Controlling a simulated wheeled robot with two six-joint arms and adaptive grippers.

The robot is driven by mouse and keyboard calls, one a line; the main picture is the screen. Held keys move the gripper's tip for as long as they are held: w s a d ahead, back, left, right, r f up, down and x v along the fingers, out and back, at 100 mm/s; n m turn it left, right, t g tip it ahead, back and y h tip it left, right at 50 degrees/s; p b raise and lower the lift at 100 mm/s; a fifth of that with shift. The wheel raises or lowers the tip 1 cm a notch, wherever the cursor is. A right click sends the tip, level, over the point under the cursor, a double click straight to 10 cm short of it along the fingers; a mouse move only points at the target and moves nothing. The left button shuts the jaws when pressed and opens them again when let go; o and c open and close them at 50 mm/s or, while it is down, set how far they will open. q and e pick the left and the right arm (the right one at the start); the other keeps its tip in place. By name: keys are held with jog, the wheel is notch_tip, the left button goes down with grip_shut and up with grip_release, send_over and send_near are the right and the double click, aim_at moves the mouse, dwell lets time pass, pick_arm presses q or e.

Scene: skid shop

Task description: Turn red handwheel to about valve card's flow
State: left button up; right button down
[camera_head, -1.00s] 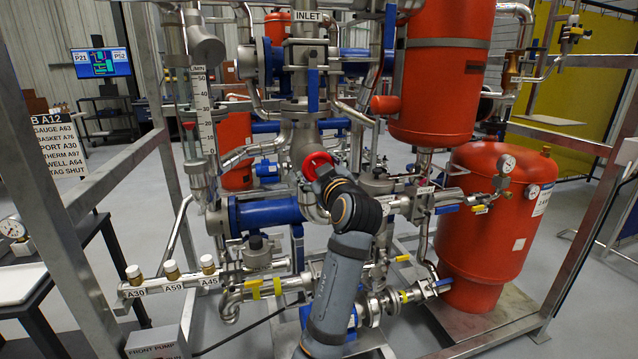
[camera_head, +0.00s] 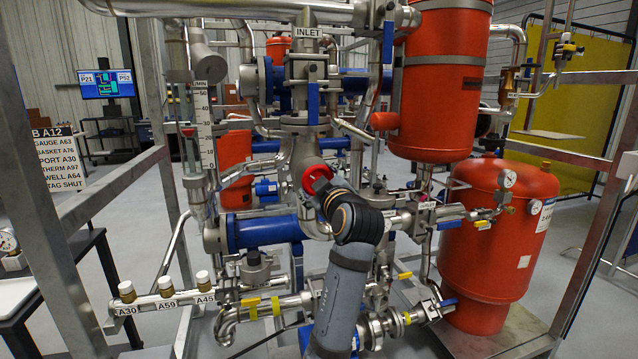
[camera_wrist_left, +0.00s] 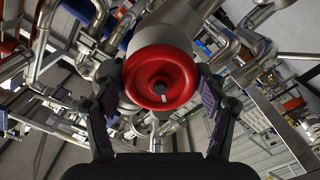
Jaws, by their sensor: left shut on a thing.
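The red handwheel (camera_head: 317,178) sits in the middle of the pipework in the head view, below the INLET pipe. It also fills the middle of the left wrist view as a round red wheel (camera_wrist_left: 160,77) with a small pale mark at its hub. My left gripper (camera_head: 324,187) is shut on the red handwheel, with one finger on each side of its rim in the wrist view. My wrist hides the wheel's lower right part in the head view. An upright flow scale (camera_head: 205,130) with numbers stands left of the wheel; its reading is too small to tell. My right gripper is not in view.
A blue horizontal cylinder (camera_head: 262,231) lies to the left of the wheel. A large red tank (camera_head: 490,240) stands at the right. A lettered board (camera_head: 60,160) and a screen (camera_head: 106,84) are at the left. Steel frame posts and pipes crowd around my arm.

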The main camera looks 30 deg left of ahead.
aim_at(319, 165)
pick_arm(q)
jog(key=o, duration=1.2)
jog(key=r, duration=0.9)
jog(key=shift+d+r, duration=0.2)
jog(key=shift+r, duration=0.1)
jog(key=shift+a+r, duration=0.2)
